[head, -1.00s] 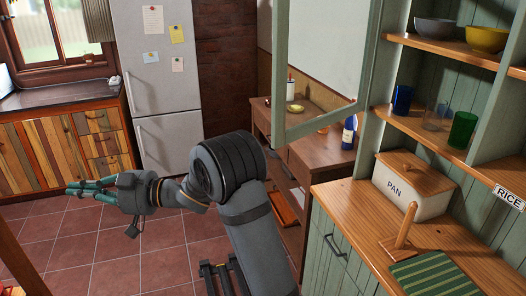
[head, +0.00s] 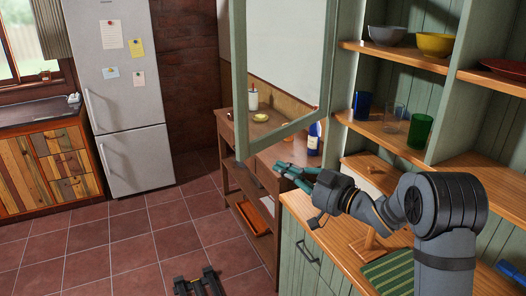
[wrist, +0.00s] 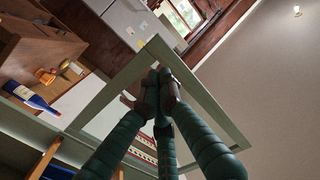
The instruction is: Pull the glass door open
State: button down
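The glass door (head: 241,85) has a green frame around a clear pane and hangs swung out, ajar, from the green cabinet (head: 350,30). Its top is cut off in the head view. My gripper (head: 279,168) is just below the door's bottom rail in that view, pointing left. In the wrist view the door frame (wrist: 212,105) stretches around and beyond my fingers. The dark green fingers of my gripper (wrist: 158,80) converge there, with their tips close together and nothing visible between them. I cannot tell whether they touch the door.
The cabinet's open shelves hold bowls (head: 435,44) and glasses (head: 419,131). A wooden counter (head: 300,205) with a green striped cloth (head: 395,272) lies below my arm. A brown side table (head: 236,140) with a blue bottle (head: 314,138) stands behind the door. Tiled floor is clear at left.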

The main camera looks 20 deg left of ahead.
aim_at(245, 151)
jog(key=p+x, duration=0.5)
jog(key=x, duration=0.6)
jog(key=shift+r, duration=0.1)
jog(key=shift+w+a+p, duration=0.15)
jog(key=shift+a+p, duration=0.3)
